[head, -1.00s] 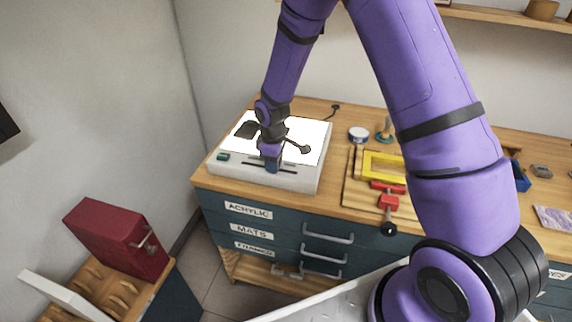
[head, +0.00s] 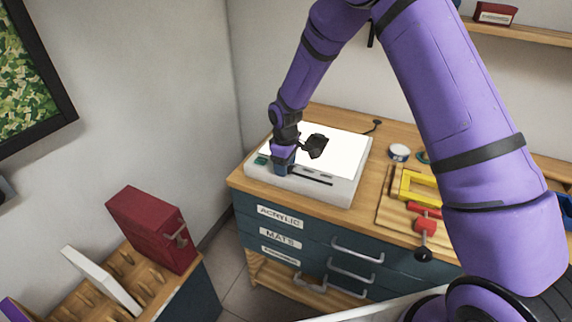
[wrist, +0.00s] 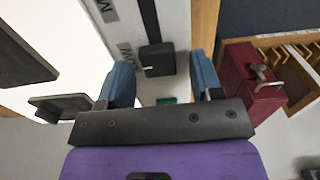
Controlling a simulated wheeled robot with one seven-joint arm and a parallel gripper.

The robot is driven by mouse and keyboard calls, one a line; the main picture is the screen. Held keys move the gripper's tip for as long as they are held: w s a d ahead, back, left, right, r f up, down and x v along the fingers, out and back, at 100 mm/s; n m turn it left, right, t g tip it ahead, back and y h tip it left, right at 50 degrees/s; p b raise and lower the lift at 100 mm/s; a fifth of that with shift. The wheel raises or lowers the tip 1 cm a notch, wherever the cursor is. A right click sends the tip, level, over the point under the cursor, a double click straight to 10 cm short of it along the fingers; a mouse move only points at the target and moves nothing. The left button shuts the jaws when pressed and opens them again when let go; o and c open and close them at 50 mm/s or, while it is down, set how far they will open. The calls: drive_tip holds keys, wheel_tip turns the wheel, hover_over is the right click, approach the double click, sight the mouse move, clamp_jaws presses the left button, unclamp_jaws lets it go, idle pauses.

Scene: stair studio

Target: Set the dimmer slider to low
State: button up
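The dimmer slider is a dark square knob (wrist: 157,58) in a dark slot (wrist: 149,18) on the front strip of the white light box (head: 335,189). In the wrist view the knob sits at the slot's end, beside the LOW label (wrist: 126,54). Another label starting with M (wrist: 106,10) is farther along the slot. My gripper (wrist: 160,80) is open, its blue fingers on either side of the knob with gaps. In the head view my gripper (head: 282,168) is at the slot's left end and hides the knob.
A green button (head: 262,160) is left of my gripper. A yellow frame (head: 412,187) and a red clamp (head: 425,226) lie on the bench to the right. A red box (head: 150,228) stands on a rack at lower left.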

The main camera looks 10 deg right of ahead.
wheel_tip(320, 180, up, 11)
idle(0.6)
drive_tip(key=shift+f, duration=0.1)
drive_tip(key=s+d+r+m+t, duration=0.1)
drive_tip(key=s+d+r+m, duration=0.1)
drive_tip(key=s+d+r, duration=0.4)
drive_tip(key=s+d+r+m+t, duration=0.1)
drive_tip(key=s+r, duration=0.3)
drive_tip(key=r, duration=0.4)
drive_tip(key=s+d+r+m+t, duration=0.15)
drive_tip(key=s+d+r, duration=0.25)
drive_tip(key=r, duration=0.4)
drive_tip(key=s+d+r+m+t, duration=0.1)
drive_tip(key=s+d+r+m, duration=0.1)
drive_tip(key=s, duration=0.9)
drive_tip(key=s+d+r+m, duration=0.2)
drive_tip(key=s+d+m, duration=0.2)
drive_tip(key=s, duration=0.7)
drive_tip(key=shift+s+r+t, duration=0.35)
drive_tip(key=shift+r, duration=0.05)
